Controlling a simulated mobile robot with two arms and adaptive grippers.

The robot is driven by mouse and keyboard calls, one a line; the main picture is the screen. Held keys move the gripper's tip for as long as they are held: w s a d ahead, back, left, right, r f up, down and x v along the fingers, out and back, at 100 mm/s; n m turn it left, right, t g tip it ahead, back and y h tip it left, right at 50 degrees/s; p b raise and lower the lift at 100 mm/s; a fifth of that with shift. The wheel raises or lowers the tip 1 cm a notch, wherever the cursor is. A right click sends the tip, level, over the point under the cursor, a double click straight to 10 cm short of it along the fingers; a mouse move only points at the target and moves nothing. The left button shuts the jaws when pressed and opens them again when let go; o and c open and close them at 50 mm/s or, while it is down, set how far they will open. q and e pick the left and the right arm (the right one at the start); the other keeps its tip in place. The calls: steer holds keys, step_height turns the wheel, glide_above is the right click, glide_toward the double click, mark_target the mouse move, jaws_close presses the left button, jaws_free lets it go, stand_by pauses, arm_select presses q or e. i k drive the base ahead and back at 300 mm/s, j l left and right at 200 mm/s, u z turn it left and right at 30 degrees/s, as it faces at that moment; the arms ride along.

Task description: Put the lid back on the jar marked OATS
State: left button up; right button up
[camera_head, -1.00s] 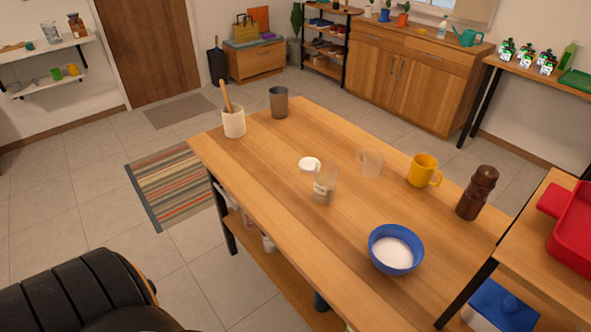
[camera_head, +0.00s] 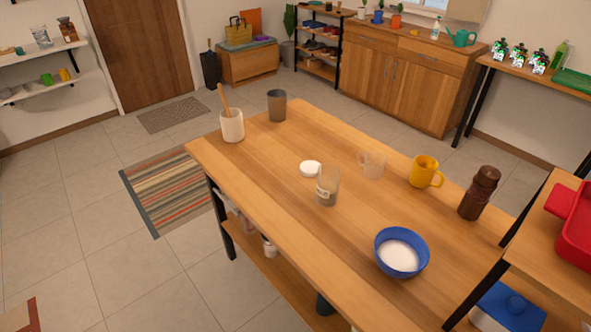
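A clear jar (camera_head: 328,187) with a pale label stands upright and open on the wooden table (camera_head: 262,167). The label's lettering is too small to read. A white round lid (camera_head: 310,168) lies flat on the table just behind and left of the jar, apart from it. Neither of my grippers is in view.
A glass mug (camera_head: 372,164), yellow mug (camera_head: 424,172), brown pepper mill (camera_head: 479,193) and blue bowl (camera_head: 401,252) of white contents stand right of the jar. A utensil crock (camera_head: 232,126) and grey tumbler (camera_head: 277,106) stand at the far end. The table's left part is clear.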

mark_target(328, 175)
steer(key=i+j+z, duration=0.1)
steer(key=z, duration=0.35)
steer(key=i+j+z, duration=0.1)
steer(key=j+z, duration=0.25)
steer(key=z, duration=0.15)
steer(key=j+z, duration=0.25)
steer(key=z, duration=0.2)
steer(key=j+z, duration=0.25)
steer(key=j, duration=1.2)
